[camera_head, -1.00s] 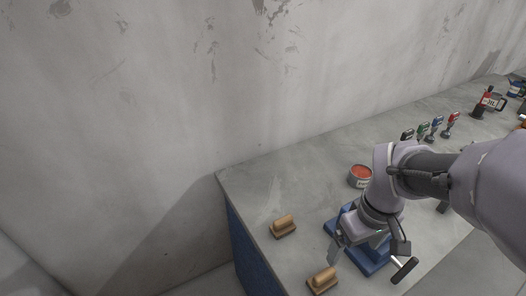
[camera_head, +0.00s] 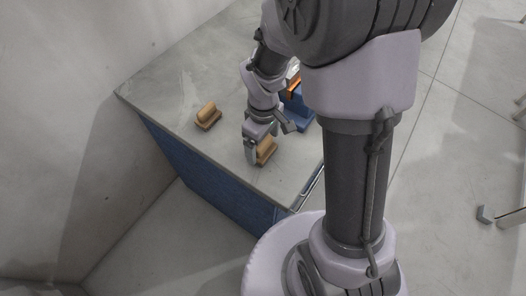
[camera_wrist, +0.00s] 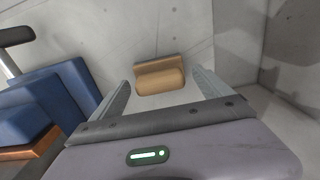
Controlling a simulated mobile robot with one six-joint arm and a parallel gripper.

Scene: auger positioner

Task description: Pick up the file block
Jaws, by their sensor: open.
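Two tan wooden blocks with rounded grips, which look like file blocks, sit on the grey bench top. One file block (camera_head: 266,152) is near the bench's front edge, right at my gripper (camera_head: 251,150). The other block (camera_head: 208,117) stands apart, farther back to the left. In the wrist view, a file block (camera_wrist: 161,76) shows ahead between the two fingers of my gripper (camera_wrist: 160,84). The fingers are open, one to each side of it, with a visible gap on both sides. I cannot tell whether the fingertips are level with its grip.
A blue fixture (camera_head: 300,112) with an orange part stands just right of my gripper; its blue body (camera_wrist: 60,92) fills the left of the wrist view. The bench (camera_head: 165,95) is clear around the farther block. The bench's front edge is close to the nearer block.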

